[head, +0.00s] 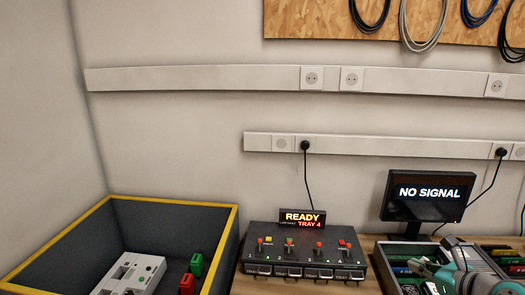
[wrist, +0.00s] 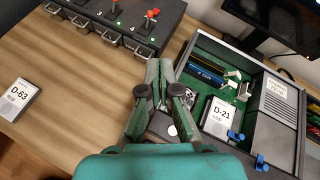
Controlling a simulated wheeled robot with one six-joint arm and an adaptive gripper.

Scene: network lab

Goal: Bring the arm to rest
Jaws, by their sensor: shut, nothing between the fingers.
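My gripper (wrist: 158,75) is shut and empty in the wrist view, its two green fingers together. It is above the wooden table (wrist: 75,75), between the black drive-tray unit (wrist: 112,28) and an open grey chassis (wrist: 277,150). In the head view, part of my teal arm shows at the lower right corner, in front of the chassis (head: 408,250). A drive labelled D-21 (wrist: 218,115) lies in the chassis, right of my fingers. A drive labelled D-63 (wrist: 19,99) lies on the table at the left.
A grey bin with a yellow rim (head: 173,201) stands at the left, holding a white device (head: 130,274) and red and green blocks. A sign reading READY TRAY 4 (head: 303,218) is behind the tray unit. A monitor (head: 428,196) reads NO SIGNAL. Cables hang on the wall.

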